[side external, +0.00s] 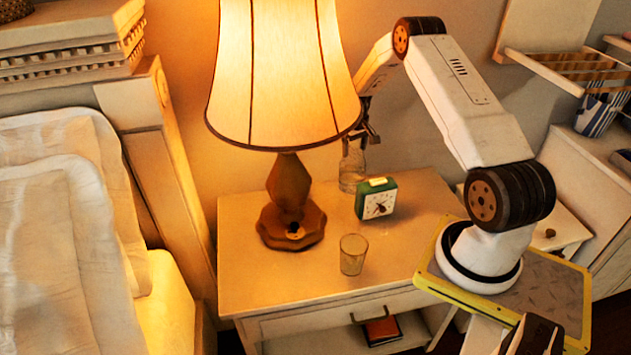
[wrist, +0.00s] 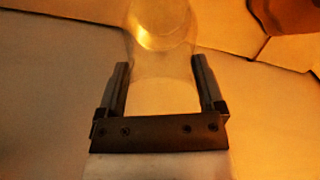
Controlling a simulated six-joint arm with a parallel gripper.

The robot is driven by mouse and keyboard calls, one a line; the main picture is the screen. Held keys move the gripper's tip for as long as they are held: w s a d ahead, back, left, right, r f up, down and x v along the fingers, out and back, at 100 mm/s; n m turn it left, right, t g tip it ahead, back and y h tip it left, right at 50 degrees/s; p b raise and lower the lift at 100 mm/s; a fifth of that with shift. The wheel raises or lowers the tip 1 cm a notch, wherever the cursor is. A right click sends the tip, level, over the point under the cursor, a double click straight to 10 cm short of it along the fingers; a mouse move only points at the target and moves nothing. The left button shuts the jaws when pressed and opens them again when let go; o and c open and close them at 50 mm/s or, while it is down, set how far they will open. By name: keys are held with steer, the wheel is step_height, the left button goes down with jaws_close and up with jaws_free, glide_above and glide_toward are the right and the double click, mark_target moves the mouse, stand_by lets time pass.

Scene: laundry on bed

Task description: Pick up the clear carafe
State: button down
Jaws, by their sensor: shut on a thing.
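The clear carafe (side external: 352,172) stands upright at the back of the nightstand, behind the green clock and right of the lamp. In the wrist view the clear carafe (wrist: 161,60) shows as see-through glass between the fingers, with a bright round rim toward the top. My gripper (side external: 366,133) is at the carafe's upper part, partly hidden by the lampshade's edge. In the wrist view my gripper (wrist: 160,80) has one finger on each side of the glass and is shut on it. Whether the carafe's base touches the nightstand is hard to tell.
The lamp (side external: 288,195) with its wide shade stands close left of the carafe. A green clock (side external: 377,199) sits just in front of it. A clear tumbler (side external: 353,255) stands nearer the front of the nightstand (side external: 255,275). The bed (side external: 50,220) is at the left.

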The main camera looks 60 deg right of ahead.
steer(key=shift+r, duration=0.4)
step_height(320, 180, up, 9)
steer(key=shift+r, duration=0.15)
stand_by(1.4)
steer(key=shift+r, duration=0.1)
stand_by(0.7)
